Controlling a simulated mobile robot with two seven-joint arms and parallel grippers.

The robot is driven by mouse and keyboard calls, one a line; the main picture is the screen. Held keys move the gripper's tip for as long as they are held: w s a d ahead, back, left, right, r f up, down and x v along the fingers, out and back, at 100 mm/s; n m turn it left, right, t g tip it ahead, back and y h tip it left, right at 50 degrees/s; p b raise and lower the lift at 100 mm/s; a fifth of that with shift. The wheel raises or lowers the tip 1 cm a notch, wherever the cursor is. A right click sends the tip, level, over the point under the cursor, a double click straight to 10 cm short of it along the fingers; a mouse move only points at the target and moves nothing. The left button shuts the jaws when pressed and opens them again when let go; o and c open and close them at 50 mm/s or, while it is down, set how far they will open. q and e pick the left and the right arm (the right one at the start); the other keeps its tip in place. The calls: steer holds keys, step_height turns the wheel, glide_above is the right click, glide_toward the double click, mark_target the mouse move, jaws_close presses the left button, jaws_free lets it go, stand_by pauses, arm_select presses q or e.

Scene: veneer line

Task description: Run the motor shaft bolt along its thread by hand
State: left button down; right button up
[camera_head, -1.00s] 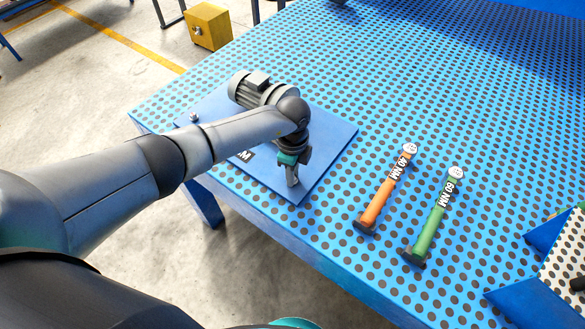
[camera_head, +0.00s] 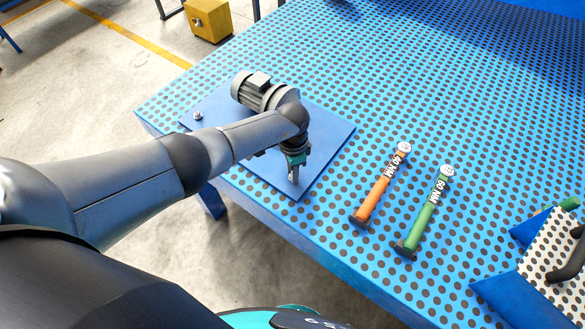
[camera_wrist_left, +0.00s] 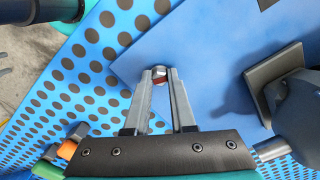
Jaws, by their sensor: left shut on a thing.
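The dark grey motor (camera_head: 254,92) lies on a blue plate (camera_head: 325,143) near the table's left corner. My left gripper (camera_head: 294,179) points down at the plate's near right part. In the left wrist view its two fingers (camera_wrist_left: 160,80) are shut on a small silver bolt (camera_wrist_left: 159,70) with a reddish band below its head. The bolt sits at the plate, and its thread is hidden. In the left wrist view a grey cylindrical part and bracket (camera_wrist_left: 272,85) stand to the right. My right gripper is not in view.
A second small bolt (camera_head: 197,115) shows at the plate's left corner. An orange 40 NM wrench (camera_head: 376,193) and a green 60 NM wrench (camera_head: 427,217) lie to the right. A dotted panel (camera_head: 550,260) stands at the far right.

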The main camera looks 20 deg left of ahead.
arm_select(q)
steer(key=shift+n, duration=0.3)
steer(key=c, duration=0.8)
jaws_free()
steer(key=shift+o, duration=0.2)
steer(key=shift+r+p, duration=0.4)
steer(key=shift+r, duration=0.25)
step_height(320, 180, up, 4)
steer(key=shift+p, duration=0.75)
step_height(320, 180, up, 10)
